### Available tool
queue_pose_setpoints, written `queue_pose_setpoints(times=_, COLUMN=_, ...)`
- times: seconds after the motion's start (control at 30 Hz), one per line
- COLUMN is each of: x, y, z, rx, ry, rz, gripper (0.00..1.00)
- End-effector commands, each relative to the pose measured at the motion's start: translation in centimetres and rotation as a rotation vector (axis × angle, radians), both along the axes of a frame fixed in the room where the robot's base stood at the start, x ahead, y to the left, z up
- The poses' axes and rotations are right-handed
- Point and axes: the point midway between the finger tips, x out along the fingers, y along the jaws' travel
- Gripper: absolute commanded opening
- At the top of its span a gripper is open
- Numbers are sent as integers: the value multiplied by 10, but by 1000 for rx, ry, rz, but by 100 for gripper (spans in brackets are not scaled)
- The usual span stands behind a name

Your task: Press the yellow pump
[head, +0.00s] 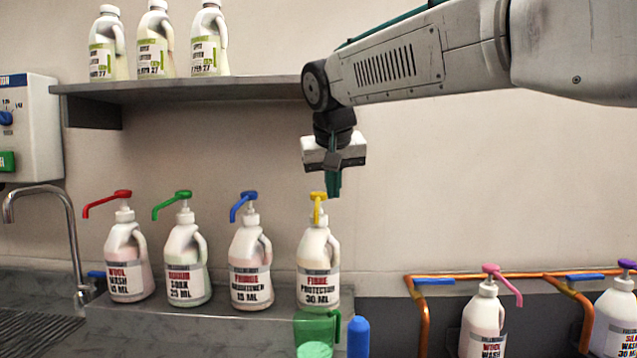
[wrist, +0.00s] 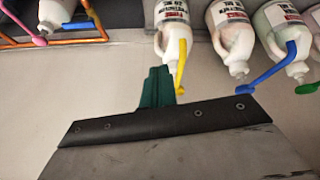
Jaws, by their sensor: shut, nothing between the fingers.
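The yellow pump also shows in the wrist view (wrist: 181,66), where the bottles appear upside down. My gripper (head: 334,192) is shut and empty, with its green fingers pointing down. The fingertips are close above and slightly right of the pump in the head view. In the wrist view the fingers (wrist: 157,88) overlap the bottle beside the pump. I cannot tell whether they touch it.
Bottles with red (head: 107,202), green (head: 172,203) and blue (head: 243,205) pumps stand to the left. A green jug (head: 317,333) and a blue bottle (head: 358,337) stand in front. A shelf (head: 190,89) is above left. Copper pipes (head: 421,310) and pink-pump bottle (head: 484,320) are right.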

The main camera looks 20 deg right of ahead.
Motion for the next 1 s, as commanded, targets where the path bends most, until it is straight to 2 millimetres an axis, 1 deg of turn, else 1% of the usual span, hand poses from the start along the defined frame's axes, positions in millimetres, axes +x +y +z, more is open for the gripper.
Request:
queue_pose_setpoints(times=0.03, x=22, y=2, z=18, rx=-1, ry=-47, rz=-23, gripper=0)
queue_pose_setpoints(times=0.1, x=44, y=2, z=43, rx=3, ry=-114, rz=-61, gripper=0)
queue_pose_setpoints(times=0.13, x=52, y=2, z=52, rx=6, ry=-141, rz=-77, gripper=0)
queue_pose_setpoints(times=0.2, x=66, y=2, z=71, rx=13, ry=-195, rz=-108, gripper=0)
queue_pose_setpoints(times=0.3, x=78, y=1, z=89, rx=22, ry=-246, rz=-140, gripper=0)
queue_pose_setpoints(times=0.33, x=80, y=1, z=93, rx=24, ry=-257, rz=-146, gripper=0)
queue_pose_setpoints(times=0.47, x=84, y=0, z=100, rx=29, ry=-277, rz=-160, gripper=0)
queue_pose_setpoints(times=0.77, x=84, y=0, z=99, rx=29, ry=-277, rz=-160, gripper=0)
queue_pose_setpoints(times=0.87, x=87, y=-2, z=96, rx=29, ry=-276, rz=-160, gripper=0)
queue_pose_setpoints(times=1.0, x=99, y=-8, z=81, rx=28, ry=-272, rz=-160, gripper=0)
